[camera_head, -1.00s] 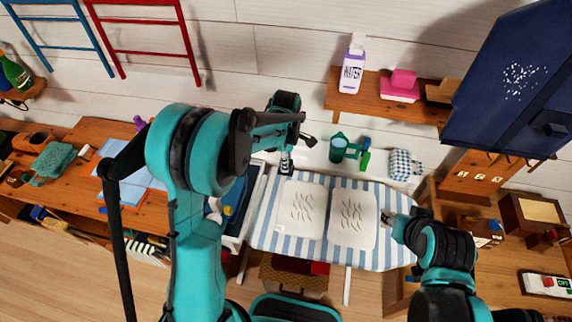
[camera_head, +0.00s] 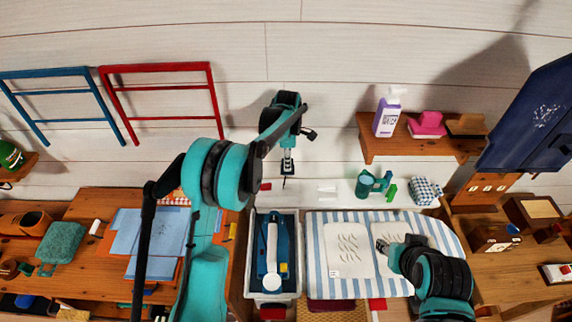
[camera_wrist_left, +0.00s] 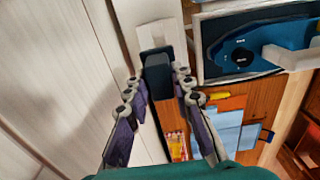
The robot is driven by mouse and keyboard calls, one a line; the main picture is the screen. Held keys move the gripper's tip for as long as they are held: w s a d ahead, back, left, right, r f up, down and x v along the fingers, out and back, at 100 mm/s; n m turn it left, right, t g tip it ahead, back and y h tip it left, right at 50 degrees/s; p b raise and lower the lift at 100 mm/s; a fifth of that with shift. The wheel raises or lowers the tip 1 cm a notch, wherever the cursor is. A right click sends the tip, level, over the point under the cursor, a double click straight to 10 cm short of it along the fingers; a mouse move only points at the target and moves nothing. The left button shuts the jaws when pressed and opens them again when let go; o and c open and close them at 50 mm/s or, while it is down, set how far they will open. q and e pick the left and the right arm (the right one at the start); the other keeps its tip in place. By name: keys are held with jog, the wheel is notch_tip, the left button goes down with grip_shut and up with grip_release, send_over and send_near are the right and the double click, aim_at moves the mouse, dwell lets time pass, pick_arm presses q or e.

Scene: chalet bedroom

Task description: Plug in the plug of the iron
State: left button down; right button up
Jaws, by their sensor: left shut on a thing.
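My left gripper (camera_head: 287,172) hangs beyond the ironing area, close to the white wall. In the left wrist view its fingers (camera_wrist_left: 160,95) are shut around a dark block-like plug (camera_wrist_left: 157,75). A pale rectangular plate (camera_wrist_left: 155,33), which looks like a socket, is just past the plug; I cannot tell whether they touch. A blue iron (camera_head: 272,250) with a white handle lies in a pale tray (camera_head: 252,285); its blue body with a dial (camera_wrist_left: 228,55) shows in the left wrist view. The cord is not clear. My right gripper (camera_head: 381,245) is over the striped ironing board (camera_head: 317,265); its opening is unclear.
Two pale cloths (camera_head: 348,250) lie on the board. A wooden shelf (camera_head: 375,150) holds a purple-white bottle (camera_head: 387,115). A wooden desk (camera_head: 100,210) with blue sheets (camera_head: 160,235) is at left.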

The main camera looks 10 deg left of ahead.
pick_arm(q)
jog(key=shift+d+f, duration=0.15)
jog(key=shift+f, duration=0.25)
jog(key=shift+f+b, duration=0.7)
jog(key=shift+f, duration=0.1)
jog(key=shift+f+b, duration=1.55)
jog(key=shift+f, duration=1.3)
jog(key=shift+f+b, duration=0.6)
jog(key=shift+f, duration=0.2)
jog(key=shift+f, duration=0.1)
jog(key=c, duration=1.2)
grip_release()
